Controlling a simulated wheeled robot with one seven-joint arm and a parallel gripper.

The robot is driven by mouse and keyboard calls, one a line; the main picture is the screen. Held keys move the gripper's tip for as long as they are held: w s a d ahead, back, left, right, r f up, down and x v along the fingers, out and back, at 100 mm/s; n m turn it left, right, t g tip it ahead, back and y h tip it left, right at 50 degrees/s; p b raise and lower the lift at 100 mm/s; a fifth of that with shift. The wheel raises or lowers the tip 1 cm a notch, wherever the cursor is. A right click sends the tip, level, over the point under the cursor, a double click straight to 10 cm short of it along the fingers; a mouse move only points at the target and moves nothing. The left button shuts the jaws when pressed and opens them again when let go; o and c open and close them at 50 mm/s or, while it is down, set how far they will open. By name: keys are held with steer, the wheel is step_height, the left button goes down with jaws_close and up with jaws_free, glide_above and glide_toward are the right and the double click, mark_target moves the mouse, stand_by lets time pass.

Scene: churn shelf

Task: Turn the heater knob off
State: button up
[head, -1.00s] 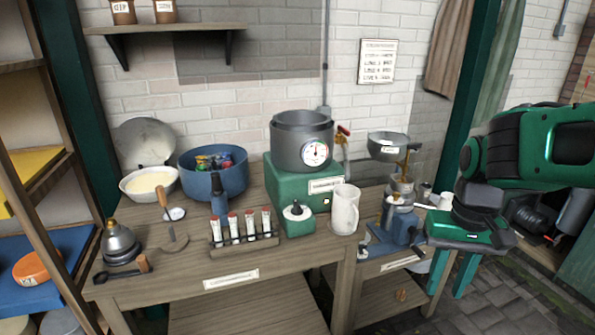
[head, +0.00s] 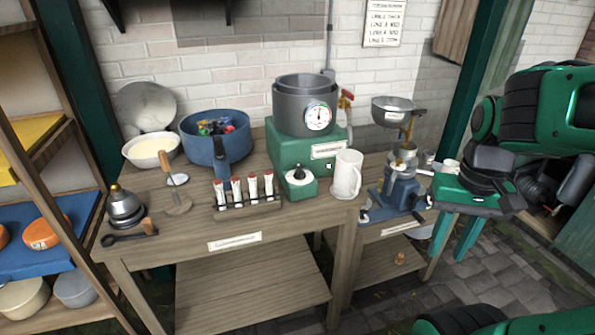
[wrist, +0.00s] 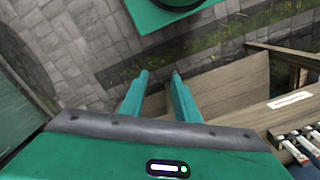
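The green heater (head: 288,153) stands on the wooden table with a grey pot (head: 290,112) on top; the pot has a round dial gauge. A small green box (head: 300,187) at its front carries a black knob (head: 298,174), apparently the heater knob. Its exact setting is too small to read. My gripper (head: 450,248) is to the right of the table, pointing down, well apart from the knob. In the wrist view my gripper (wrist: 159,76) has its two green fingers apart with nothing between them. The knob does not show in the wrist view.
A white jug (head: 346,175) stands close right of the knob box, and a rack of red-capped tubes (head: 248,208) close left. A blue-based grinder (head: 401,190) is on the lower table at right. A blue pot (head: 203,152) stands behind.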

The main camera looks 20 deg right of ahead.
steer(key=w+r+n+t, duration=0.1)
steer(key=w+r, duration=0.1)
steer(key=w, duration=0.5)
steer(key=n+t, duration=0.4)
steer(key=n, duration=0.1)
glide_toward(300, 168)
steer(key=x, duration=0.9)
steer(key=shift+w, duration=0.1)
steer(key=shift+r, duration=0.1)
steer(key=c, duration=0.6)
